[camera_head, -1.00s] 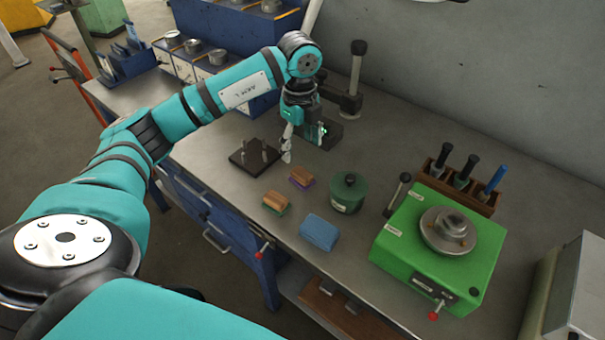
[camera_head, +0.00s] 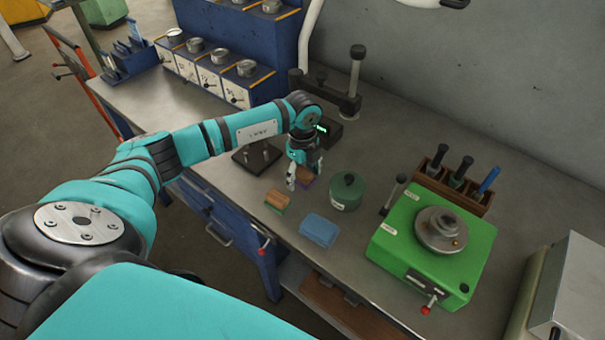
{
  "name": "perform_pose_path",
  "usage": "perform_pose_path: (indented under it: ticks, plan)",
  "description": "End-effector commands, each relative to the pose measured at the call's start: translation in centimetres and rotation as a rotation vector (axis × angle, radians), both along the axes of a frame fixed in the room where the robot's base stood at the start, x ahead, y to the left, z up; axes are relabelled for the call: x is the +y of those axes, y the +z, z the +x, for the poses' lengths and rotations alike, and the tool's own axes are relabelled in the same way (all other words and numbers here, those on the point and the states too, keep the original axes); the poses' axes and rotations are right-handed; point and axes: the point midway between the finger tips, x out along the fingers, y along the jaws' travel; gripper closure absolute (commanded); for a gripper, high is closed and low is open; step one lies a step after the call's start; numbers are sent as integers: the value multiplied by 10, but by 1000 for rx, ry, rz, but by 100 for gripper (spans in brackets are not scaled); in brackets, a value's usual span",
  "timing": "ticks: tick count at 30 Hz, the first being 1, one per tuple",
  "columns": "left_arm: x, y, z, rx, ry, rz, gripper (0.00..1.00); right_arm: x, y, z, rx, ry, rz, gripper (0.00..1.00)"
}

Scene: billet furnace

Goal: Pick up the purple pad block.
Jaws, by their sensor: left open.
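The purple pad block (camera_head: 307,181), a brown wooden block with a purple pad at its base, lies on the grey workbench, left of the green round pot. My left gripper (camera_head: 304,177) points down over it with its fingers apart. The gripper hides much of the block. One finger shows on the block's left side; I cannot tell whether the fingers touch it. My right gripper is not in view.
A similar block with a green pad (camera_head: 278,201) lies close at the front left. A blue block (camera_head: 319,230), the green lidded pot (camera_head: 347,191) and a black plate with pegs (camera_head: 252,160) stand around. A green machine (camera_head: 431,250) stands at the right.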

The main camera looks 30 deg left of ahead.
Motion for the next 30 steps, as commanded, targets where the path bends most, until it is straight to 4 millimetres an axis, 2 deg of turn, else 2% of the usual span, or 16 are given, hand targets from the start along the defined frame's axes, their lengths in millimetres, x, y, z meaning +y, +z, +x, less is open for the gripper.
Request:
perform_pose_path:
  ticks: [4,17,25,30]
  plan:
    - [0,0,0,0,0,0,33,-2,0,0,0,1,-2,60]
    - [0,0,0,0,0,-1,90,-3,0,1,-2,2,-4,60]
    - [0,3,0,-1,1,-1,91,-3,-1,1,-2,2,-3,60]
    - [0,23,1,-5,1,-1,91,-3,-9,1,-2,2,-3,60]
